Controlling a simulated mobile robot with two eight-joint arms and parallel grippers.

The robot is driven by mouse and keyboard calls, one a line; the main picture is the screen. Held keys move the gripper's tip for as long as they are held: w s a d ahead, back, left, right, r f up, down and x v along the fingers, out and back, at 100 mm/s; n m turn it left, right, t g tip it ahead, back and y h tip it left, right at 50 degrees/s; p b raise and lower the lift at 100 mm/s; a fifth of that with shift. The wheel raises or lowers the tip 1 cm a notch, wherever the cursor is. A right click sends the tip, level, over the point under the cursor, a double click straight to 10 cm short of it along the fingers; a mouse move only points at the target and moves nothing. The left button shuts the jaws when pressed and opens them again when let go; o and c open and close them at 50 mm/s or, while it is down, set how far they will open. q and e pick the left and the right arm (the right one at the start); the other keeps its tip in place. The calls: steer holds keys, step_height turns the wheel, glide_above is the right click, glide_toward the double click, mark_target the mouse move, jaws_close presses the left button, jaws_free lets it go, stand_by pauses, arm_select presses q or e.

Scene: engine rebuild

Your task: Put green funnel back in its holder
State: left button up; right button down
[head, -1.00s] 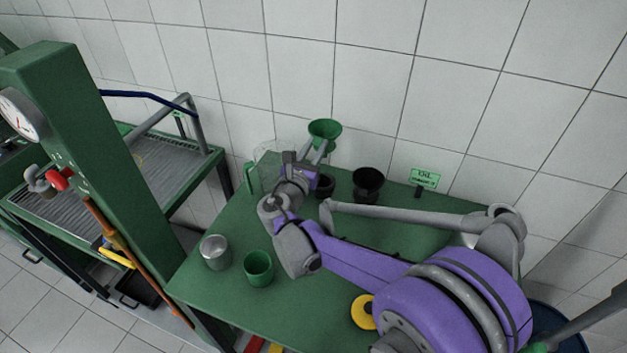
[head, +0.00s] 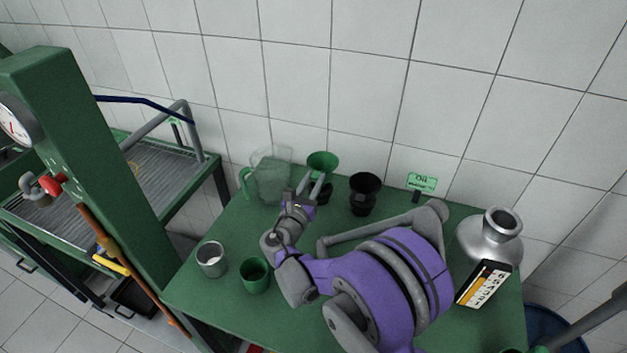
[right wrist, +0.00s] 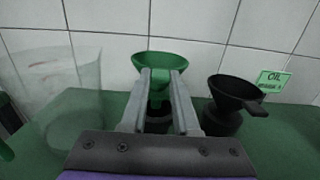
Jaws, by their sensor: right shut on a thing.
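The green funnel (head: 322,160) is upright near the back of the green table. It also shows in the right wrist view (right wrist: 160,60). My right gripper (head: 316,188) is shut on the funnel, with its fingers on the lower part. A black holder (head: 326,195) stands directly below the funnel, partly hidden by the gripper. In the right wrist view a dark part of it shows between the fingers (right wrist: 158,112). I cannot tell whether the funnel's spout is inside the holder. My left gripper is not in view.
A black funnel (head: 364,184) in its holder stands close on the right, before a green oil sign (head: 422,182). A clear jug (head: 270,178) stands close on the left. A metal cup (head: 211,260) and green cup (head: 255,276) stand in front. A metal vessel (head: 490,238) is at right.

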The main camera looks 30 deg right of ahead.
steer(key=shift+f+b, duration=0.45)
steer(key=shift+f, duration=0.1)
steer(key=c, duration=0.7)
jaws_free()
steer(key=shift+o, duration=0.2)
steer(key=shift+r+p, duration=0.6)
steer(key=shift+r, duration=0.15)
steer(key=b+v, duration=0.2)
steer(key=v, duration=1)
steer(key=shift+f, duration=0.25)
